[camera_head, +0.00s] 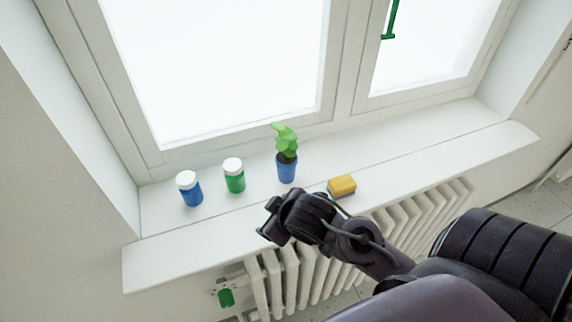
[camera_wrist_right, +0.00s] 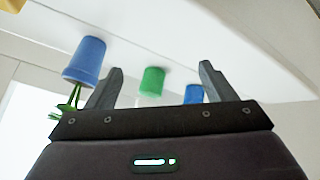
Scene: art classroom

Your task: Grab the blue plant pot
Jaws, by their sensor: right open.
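The blue plant pot (camera_head: 286,170) holds a green leafy plant and stands upright on the white windowsill, between a green jar and a yellow sponge. My right gripper (camera_head: 268,221) is in front of the sill, nearer than the pot and a little to its left. In the right wrist view the picture is upside down; the blue pot (camera_wrist_right: 84,61) appears at the left, outside the fingers and apart from them. The right gripper (camera_wrist_right: 160,80) is open with nothing between its fingers close by. My left gripper is in neither view.
A white-lidded green jar (camera_head: 234,177) and a white-lidded blue jar (camera_head: 190,190) stand left of the pot. A yellow sponge (camera_head: 342,185) lies to its right. The windowsill (camera_head: 440,146) is clear farther right. A radiator (camera_head: 300,275) is below, and the window (camera_head: 220,60) is behind.

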